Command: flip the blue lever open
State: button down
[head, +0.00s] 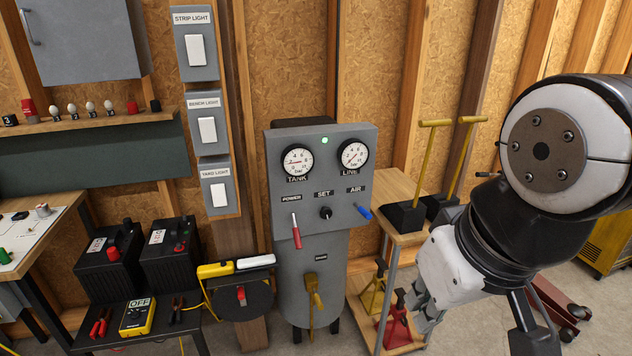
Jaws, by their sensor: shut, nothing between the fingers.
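The blue lever (362,211) is a small handle under the AIR label on the right side of the grey compressor panel (345,238). It points down and to the right, close to the panel's right edge. Nothing touches it. My gripper (421,303) is low on the right, below and to the right of the lever and clearly apart from it. Its fingers are shut and empty, partly hidden by my own wrist.
A red lever (296,232) and a black SET knob (325,212) share the panel, below two gauges. A wooden shelf stand (399,191) with yellow-handled black blocks (404,217) stands just right of the compressor. A red jack stand (398,325) sits lower down.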

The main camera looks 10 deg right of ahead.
aim_at(361, 209)
jog(key=z, duration=0.35)
jog(key=j+z, duration=0.35)
jog(key=i+j+z, duration=0.1)
jog(key=j+z, duration=0.3)
jog(key=l, duration=0.1)
